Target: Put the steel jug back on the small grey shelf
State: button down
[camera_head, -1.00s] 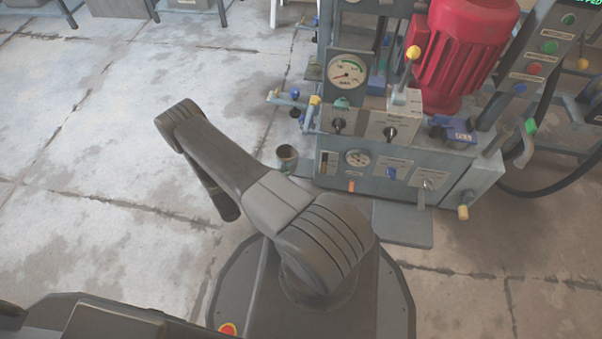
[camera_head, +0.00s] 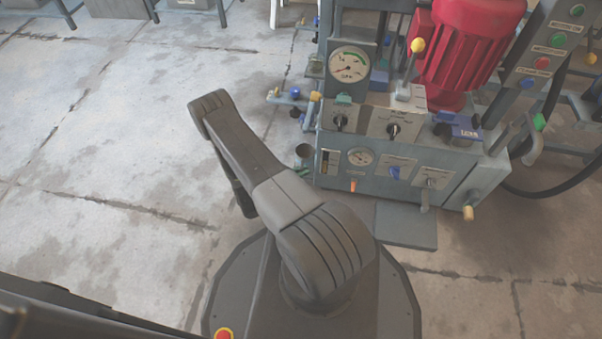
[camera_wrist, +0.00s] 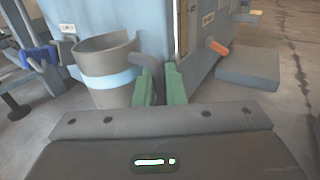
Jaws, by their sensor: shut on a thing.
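The steel jug is a dull grey open vessel with a pale blue band; it shows upright in the wrist view (camera_wrist: 104,62) and small beside the press in the head view (camera_head: 304,152). My gripper (camera_wrist: 160,84) has its green fingers shut on the jug's dark handle, at the right of the jug. The head view shows the green fingers just below the jug, partly behind my arm. A low flat grey slab (camera_head: 406,226) juts out at the press's foot; it also shows in the wrist view (camera_wrist: 248,70). I cannot tell whether it is the shelf.
The blue-grey press (camera_head: 385,180) stands right of the jug, with gauges, levers and a red motor (camera_head: 468,45). A blue-handled valve (camera_wrist: 40,56) projects left of the jug in the wrist view. The concrete floor (camera_head: 110,150) at left is clear.

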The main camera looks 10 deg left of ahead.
jog(key=shift+f, duration=0.1)
jog(key=c, duration=1.5)
grip_release()
jog(key=shift+r, duration=0.2)
jog(key=p+v, duration=0.2)
jog(key=v, duration=1)
jog(key=shift+p, duration=0.4)
jog(key=shift+f, duration=0.1)
